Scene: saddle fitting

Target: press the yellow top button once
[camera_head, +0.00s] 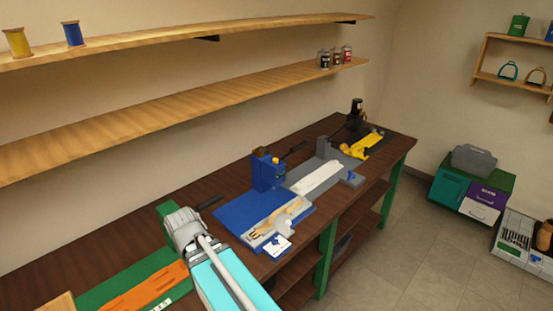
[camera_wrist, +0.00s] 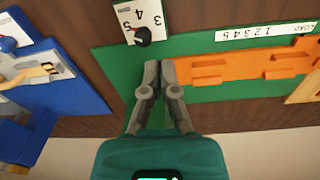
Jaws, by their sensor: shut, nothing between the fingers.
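My gripper (camera_wrist: 161,66) is shut and empty in the wrist view, its fingertips together over the green station board (camera_wrist: 195,48). I cannot tell whether they touch it. In the head view my grey wrist hides the fingertips and part of the green station, whose upright block (camera_head: 167,209) shows behind. I cannot make out a yellow top button for certain. A small yellowish spot (camera_head: 276,160) shows high on the blue station's upright block (camera_head: 264,175), too small to identify. The far station (camera_head: 368,144) has yellow parts and a black post.
An orange fixture (camera_wrist: 240,69) lies on the green board beside a numbered strip (camera_wrist: 265,32). A numbered card (camera_wrist: 139,15) with a dark knob stands near my fingers. A grey station (camera_head: 330,150) lies beyond the blue one. Two shelves run above the dark bench (camera_head: 120,253).

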